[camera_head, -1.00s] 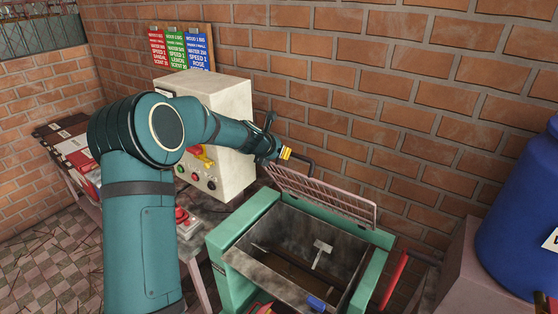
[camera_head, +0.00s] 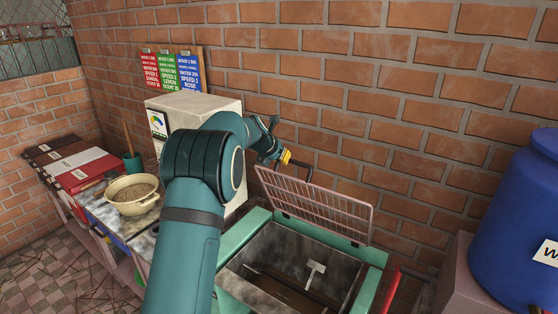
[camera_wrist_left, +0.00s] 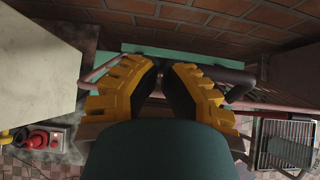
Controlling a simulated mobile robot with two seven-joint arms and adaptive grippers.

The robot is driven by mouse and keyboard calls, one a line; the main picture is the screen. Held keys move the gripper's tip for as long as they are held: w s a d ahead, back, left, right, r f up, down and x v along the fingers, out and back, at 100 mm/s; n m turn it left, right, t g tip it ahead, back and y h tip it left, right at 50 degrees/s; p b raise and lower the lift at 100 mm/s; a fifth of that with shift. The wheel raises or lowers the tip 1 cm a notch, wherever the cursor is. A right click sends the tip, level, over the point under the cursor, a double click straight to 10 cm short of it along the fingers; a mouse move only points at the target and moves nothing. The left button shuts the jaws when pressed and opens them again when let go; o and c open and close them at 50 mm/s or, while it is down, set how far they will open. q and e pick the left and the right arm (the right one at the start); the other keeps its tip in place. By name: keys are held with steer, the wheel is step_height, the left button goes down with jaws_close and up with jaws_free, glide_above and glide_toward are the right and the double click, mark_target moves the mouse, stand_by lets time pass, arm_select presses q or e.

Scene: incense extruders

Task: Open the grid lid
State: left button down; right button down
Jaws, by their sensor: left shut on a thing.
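The grid lid (camera_head: 318,207) is a pinkish wire grille. In the head view it stands raised and tilted along the back edge of the extruder's metal hopper (camera_head: 258,272), which is open from above. The lid's dark bent handle (camera_head: 305,168) is at its upper left. My left gripper (camera_head: 286,157), with yellow fingers, is shut on the handle at the lid's upper left corner. In the left wrist view my left gripper (camera_wrist_left: 160,70) has its fingers close together around the dark handle bar, and much of the lid is hidden. My right gripper is not in view.
A brick wall (camera_head: 420,130) rises close behind the lid. A pale control box (camera_head: 185,104) stands left of the hopper, and a blue barrel (camera_head: 515,225) stands at the right. A bowl of brown powder (camera_head: 132,190) sits on the left table.

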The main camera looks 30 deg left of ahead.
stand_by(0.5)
arm_select(q)
steer(key=shift+s+r, duration=0.25)
steer(key=shift+r, duration=0.15)
steer(key=v, duration=1.1)
steer(key=shift+s+f, duration=0.1)
steer(key=shift+s, duration=0.05)
